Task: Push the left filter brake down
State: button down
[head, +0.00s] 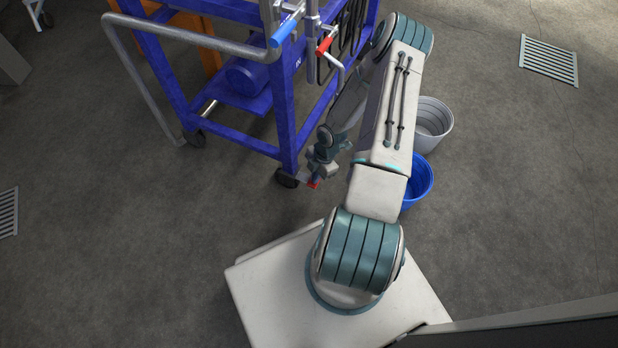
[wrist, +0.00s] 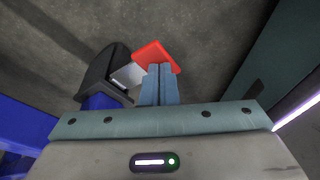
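The brake is a pedal with a red pad (head: 313,184) on the near castor (head: 287,179) of the blue filter cart (head: 289,120). In the wrist view the red pad (wrist: 155,54) joins a grey metal arm beside the black wheel (wrist: 104,68). My gripper (head: 317,174) is low by this castor, pointing down. In the wrist view its two fingers (wrist: 158,70) are together with nothing between them. Their tips overlap the pad's near edge; I cannot tell whether they touch it. The pedal's tilt is unclear.
A blue bucket (head: 420,184) and a grey bucket (head: 433,122) stand right of my arm. A bent metal handle (head: 135,75) sticks out from the cart's left side. Another castor (head: 194,139) is farther back.

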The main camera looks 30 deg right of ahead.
jog(key=shift+f+b, duration=0.5)
jog(key=shift+f, duration=0.25)
jog(key=shift+r, duration=0.1)
jog(key=shift+r+p, duration=2.45)
jog(key=shift+r, duration=0.55)
